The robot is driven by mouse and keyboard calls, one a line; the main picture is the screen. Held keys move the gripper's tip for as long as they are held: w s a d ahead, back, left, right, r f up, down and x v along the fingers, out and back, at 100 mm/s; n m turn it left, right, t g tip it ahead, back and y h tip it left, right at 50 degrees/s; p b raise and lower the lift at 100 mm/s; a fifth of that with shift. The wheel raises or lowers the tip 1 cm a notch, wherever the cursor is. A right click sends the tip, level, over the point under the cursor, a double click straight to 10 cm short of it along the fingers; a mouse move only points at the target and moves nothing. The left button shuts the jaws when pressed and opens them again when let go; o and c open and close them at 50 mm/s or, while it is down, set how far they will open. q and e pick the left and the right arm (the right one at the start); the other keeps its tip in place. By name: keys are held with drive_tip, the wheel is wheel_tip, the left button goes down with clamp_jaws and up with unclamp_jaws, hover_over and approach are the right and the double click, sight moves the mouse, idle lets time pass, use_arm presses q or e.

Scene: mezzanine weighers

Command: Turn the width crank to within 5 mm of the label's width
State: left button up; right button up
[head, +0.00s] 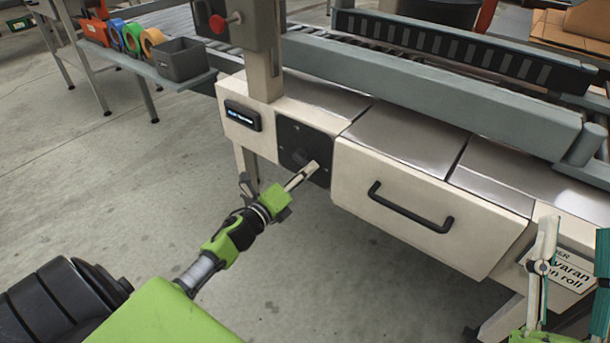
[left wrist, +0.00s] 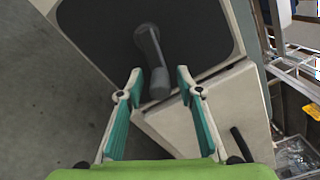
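The width crank (head: 300,157) is a dark arm with a knob on a black square plate (head: 317,142) at the left end of the machine's front. In the left wrist view the crank (left wrist: 150,45) stands out from the plate, its knob pointing toward my gripper. My left gripper (head: 312,168) is at the crank. In the left wrist view its teal-padded fingers (left wrist: 159,76) are apart, with the knob's end between the tips and gaps visible at both sides. My right gripper (head: 576,228) is at the lower right, fingers apart and empty, partly cut off by the frame.
A small display (head: 243,116) is left of the plate; its reading is too small to tell. A drawer with a black handle (head: 410,207) is right of the crank. A partly hidden printed label (head: 573,268) is on the lower right. A red button (head: 218,23) is above.

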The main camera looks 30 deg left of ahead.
use_arm(q)
clamp_jaws()
drive_tip(key=shift+w+r, duration=0.1)
drive_tip(key=shift+r, duration=0.1)
idle(0.5)
